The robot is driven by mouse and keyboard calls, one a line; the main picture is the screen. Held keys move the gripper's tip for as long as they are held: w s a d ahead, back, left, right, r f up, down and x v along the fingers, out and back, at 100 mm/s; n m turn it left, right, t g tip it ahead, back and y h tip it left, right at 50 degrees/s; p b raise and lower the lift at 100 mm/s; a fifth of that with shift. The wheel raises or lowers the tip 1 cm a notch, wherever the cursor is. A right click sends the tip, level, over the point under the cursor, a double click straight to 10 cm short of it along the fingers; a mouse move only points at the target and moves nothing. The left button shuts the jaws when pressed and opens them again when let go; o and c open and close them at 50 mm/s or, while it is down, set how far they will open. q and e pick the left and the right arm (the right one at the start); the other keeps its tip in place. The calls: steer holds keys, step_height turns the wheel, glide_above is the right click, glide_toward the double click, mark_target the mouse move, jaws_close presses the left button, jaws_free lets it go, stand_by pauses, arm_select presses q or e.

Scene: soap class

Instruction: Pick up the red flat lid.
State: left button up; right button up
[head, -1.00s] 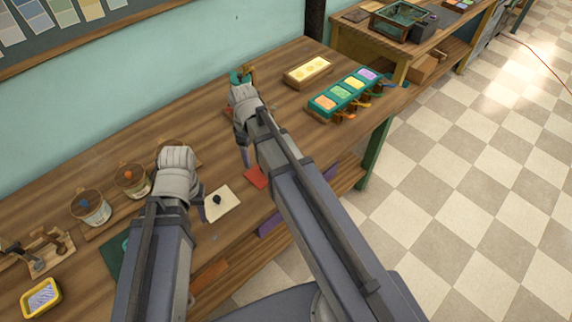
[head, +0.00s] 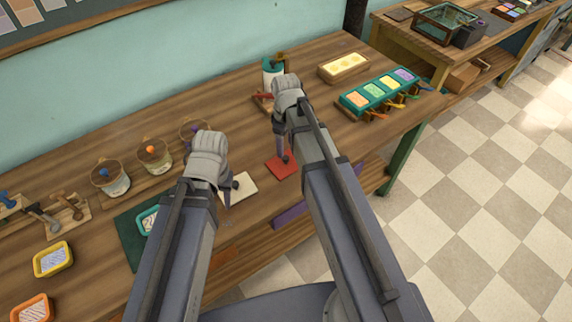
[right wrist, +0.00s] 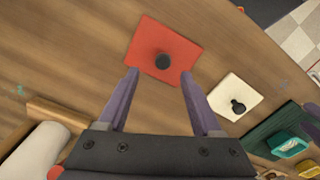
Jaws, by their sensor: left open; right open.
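The red flat lid (head: 275,170) lies flat on the wooden table near its front edge. It is a red square with a dark round knob at its middle. In the right wrist view the lid (right wrist: 150,38) lies just beyond my right gripper (right wrist: 160,76), whose two fingers are apart with nothing between them. The knob is ahead of the gap between the fingertips. In the head view my right gripper (head: 284,152) is over the lid and partly hides it. My left gripper (head: 228,190) is open beside a cream square lid (head: 244,191) with a black knob; its fingers are partly hidden.
The cream lid also shows in the right wrist view (right wrist: 225,91). Several jars, one of them a round pot (head: 155,155), stand at the back left. A green tray of coloured blocks (head: 355,105) and a yellow mould (head: 343,68) are to the right. A green mat (head: 130,225) lies left.

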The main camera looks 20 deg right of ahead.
mark_target(286, 157)
arm_select(q)
step_height(286, 157, down, 5)
steer(key=b, duration=0.4)
arm_select(e)
steer(key=f, duration=0.5)
steer(key=shift+s, duration=0.25)
arm_select(q)
steer(key=shift+r, duration=0.1)
arm_select(e)
jaws_close()
